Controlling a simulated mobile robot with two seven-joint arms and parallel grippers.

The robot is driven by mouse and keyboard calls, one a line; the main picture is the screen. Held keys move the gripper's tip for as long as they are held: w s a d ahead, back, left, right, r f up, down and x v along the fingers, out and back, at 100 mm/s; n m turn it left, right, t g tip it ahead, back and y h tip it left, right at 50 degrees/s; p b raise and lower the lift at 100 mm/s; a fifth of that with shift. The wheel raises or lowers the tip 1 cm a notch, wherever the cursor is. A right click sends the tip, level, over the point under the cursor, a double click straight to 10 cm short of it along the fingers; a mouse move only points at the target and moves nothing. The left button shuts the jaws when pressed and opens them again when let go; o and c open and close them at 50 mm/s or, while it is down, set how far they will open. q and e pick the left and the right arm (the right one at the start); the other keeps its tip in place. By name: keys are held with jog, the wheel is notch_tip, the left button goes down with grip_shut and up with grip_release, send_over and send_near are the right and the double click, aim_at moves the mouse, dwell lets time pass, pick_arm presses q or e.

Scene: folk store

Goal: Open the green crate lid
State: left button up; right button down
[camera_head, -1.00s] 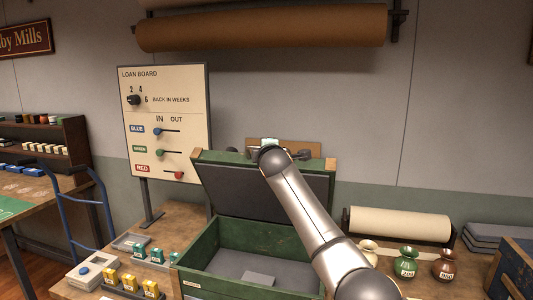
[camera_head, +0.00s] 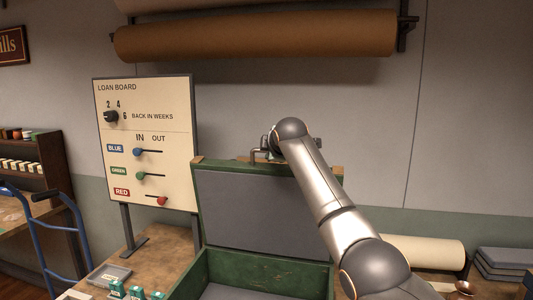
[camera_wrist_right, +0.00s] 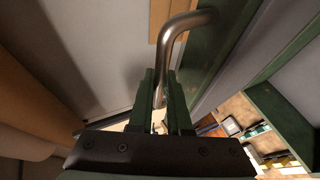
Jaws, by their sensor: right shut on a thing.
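The green crate (camera_head: 185,289) stands on the bench in the head view, its front cut off by the frame's bottom edge. Its lid (camera_head: 262,213) is raised, standing about upright at the back, with its grey inner face toward me. A metal bar handle shows at the lid's top (camera_head: 258,155) and large in the right wrist view (camera_wrist_right: 181,24). My right gripper (camera_wrist_right: 160,98) is shut on this handle, its fingers on both sides of the bar's end. In the head view my right arm hides most of that gripper. My left gripper is in neither view.
A loan board (camera_head: 146,140) with sliders stands left of the crate. A blue hand truck (camera_head: 45,235) is at the far left. A brown roll (camera_head: 255,35) hangs on the wall above. A cream roll (camera_head: 425,250) and grey stacked slabs (camera_head: 505,262) lie to the right.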

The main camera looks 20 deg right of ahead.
dwell(0.4)
jog(key=c, duration=0.9)
grip_release()
jog(key=shift+o, duration=0.2)
jog(key=shift+s+r+b, duration=0.1)
jog(key=shift+s+b, duration=0.35)
jog(key=shift+b, duration=0.1)
jog(key=b+v, duration=0.4)
jog(key=v, duration=0.7)
jog(key=shift+s+r+b, duration=0.25)
jog(key=shift+b, duration=0.05)
